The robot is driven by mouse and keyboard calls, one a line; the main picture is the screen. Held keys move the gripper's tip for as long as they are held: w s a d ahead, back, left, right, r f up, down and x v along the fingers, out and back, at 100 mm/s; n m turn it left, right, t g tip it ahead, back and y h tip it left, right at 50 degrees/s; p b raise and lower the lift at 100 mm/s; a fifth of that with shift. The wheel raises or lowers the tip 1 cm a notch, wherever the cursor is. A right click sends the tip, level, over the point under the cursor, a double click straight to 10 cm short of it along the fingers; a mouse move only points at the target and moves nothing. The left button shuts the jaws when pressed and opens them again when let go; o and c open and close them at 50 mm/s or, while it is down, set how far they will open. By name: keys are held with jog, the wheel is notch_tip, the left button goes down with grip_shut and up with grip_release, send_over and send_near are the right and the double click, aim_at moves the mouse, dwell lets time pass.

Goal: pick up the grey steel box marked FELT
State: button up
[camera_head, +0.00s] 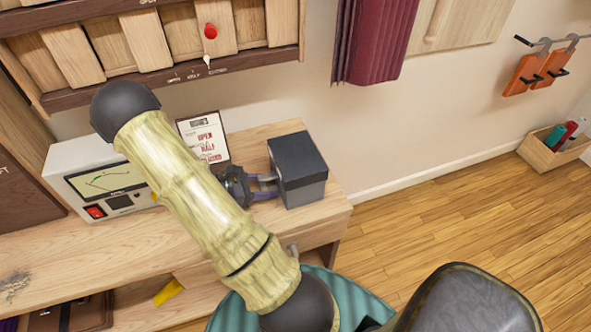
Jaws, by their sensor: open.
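A grey steel box (303,192) with a darker lid stands upright on the right part of the wooden desk. No FELT marking can be read on the faces I see. My gripper (268,187) is at the left side of the box, its fingers pointing right toward it. The fingers are open, with a gap between them, and their tips are at or very close to the box's left side. I cannot tell whether they touch it. My arm crosses in front of the desk and hides part of its middle.
A white meter unit (72,158) with a red switch stands on the desk at left. A printed card (204,138) stands behind my arm. A wooden shelf (180,72) with slats hangs above. The desk (322,222) ends just right of the box; open floor lies beyond.

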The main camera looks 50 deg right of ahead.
aim_at(275, 162)
grip_shut()
notch_tip(275, 162, up, 10)
jog(key=shift+r+p, duration=0.1)
jog(key=shift+p, duration=0.35)
dwell(0.7)
